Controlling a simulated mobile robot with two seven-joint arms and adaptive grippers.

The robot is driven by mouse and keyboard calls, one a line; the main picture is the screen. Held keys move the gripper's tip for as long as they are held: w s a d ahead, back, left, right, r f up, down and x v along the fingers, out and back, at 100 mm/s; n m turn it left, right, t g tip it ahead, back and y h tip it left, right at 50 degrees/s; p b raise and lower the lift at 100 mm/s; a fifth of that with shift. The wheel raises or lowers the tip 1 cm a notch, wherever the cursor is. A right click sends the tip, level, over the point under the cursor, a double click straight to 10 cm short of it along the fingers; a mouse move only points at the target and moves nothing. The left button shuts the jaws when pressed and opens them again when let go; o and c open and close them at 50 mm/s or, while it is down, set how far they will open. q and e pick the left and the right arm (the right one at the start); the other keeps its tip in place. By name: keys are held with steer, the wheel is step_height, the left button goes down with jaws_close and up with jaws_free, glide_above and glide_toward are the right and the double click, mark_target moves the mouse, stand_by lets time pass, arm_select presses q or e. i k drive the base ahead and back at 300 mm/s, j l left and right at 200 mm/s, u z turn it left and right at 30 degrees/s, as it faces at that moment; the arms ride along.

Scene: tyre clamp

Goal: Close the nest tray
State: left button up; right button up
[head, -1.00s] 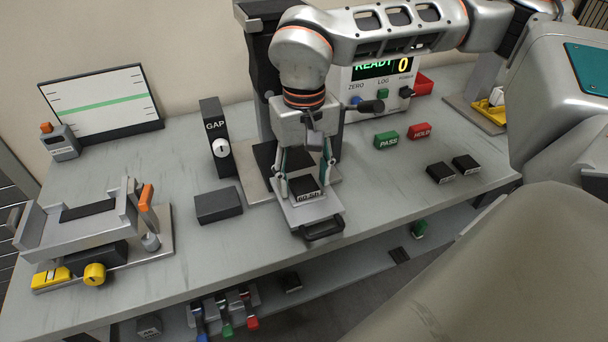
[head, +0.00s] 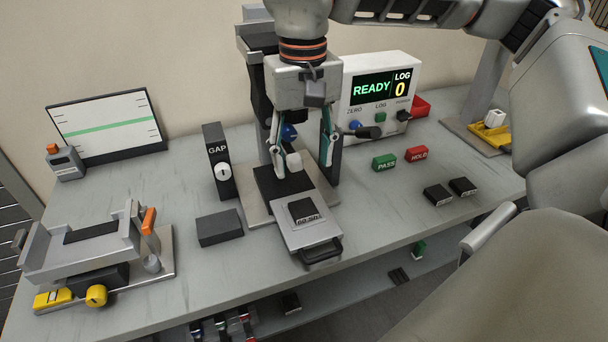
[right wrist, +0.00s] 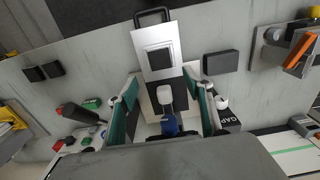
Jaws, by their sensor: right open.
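The nest tray (head: 310,237) is a pale flat slide with a black handle (head: 322,252), drawn out toward the bench's front edge. A black block (head: 303,209) with a white label sits on it. The tray also shows in the right wrist view (right wrist: 143,45), with its handle (right wrist: 153,16) pointing away from my gripper. My right gripper (head: 302,160) is open and empty, behind and above the block, in front of the dark press column (head: 255,95). A white knob (right wrist: 164,94) and a blue part (right wrist: 170,125) show between its fingers. My left gripper is out of view.
A black GAP gauge (head: 216,160) and a dark block (head: 219,228) stand left of the tray. A display box (head: 372,95) reads READY, with a lever below. PASS (head: 384,162) and HOLD (head: 416,154) blocks lie to the right. A clamp fixture (head: 85,245) occupies the left end.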

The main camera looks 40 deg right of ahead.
mark_target(298, 238)
steer(key=k, duration=1)
